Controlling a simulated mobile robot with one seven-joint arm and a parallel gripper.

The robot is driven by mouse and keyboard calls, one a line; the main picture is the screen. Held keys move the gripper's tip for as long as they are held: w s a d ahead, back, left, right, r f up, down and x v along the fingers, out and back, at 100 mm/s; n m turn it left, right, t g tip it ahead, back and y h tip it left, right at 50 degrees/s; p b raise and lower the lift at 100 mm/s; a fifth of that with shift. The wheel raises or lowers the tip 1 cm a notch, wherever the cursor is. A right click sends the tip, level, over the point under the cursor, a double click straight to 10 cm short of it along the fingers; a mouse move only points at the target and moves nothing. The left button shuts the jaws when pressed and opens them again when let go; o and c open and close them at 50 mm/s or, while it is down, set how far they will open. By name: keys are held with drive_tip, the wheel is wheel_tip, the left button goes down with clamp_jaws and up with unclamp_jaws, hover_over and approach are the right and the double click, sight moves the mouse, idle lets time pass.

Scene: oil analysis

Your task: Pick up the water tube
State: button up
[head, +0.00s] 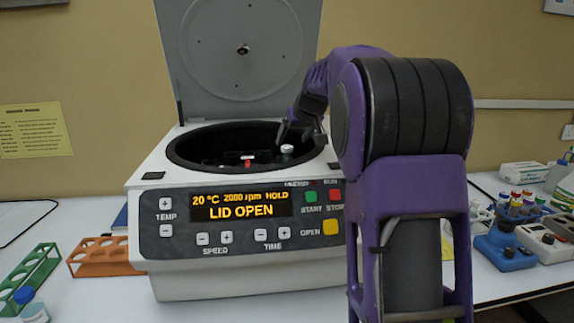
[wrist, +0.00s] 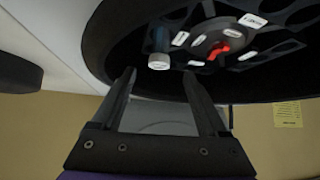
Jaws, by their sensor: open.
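A white-capped tube (head: 287,150), which may be the water tube, stands in the open centrifuge (head: 240,240); its label cannot be read. In the wrist view the tube (wrist: 158,52) sits in a rotor slot, with its cap just beyond and between my fingertips. My gripper (wrist: 160,73) is open and empty, its two dark fingers spread on either side of the tube's line. In the head view my gripper (head: 293,134) is inside the centrifuge opening close to the tube, partly hidden by my arm. The tube's lower part is hidden in the rotor.
The centrifuge lid (head: 240,50) stands raised behind; the display reads LID OPEN. The rotor (wrist: 275,25) has a red centre knob (wrist: 219,50) and white labels. The bowl wall is close around my gripper.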

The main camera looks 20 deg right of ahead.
sight(287, 146)
drive_tip(key=x, duration=0.5)
drive_tip(key=shift+w+p, duration=0.3)
drive_tip(key=shift+w, duration=0.2)
clamp_jaws()
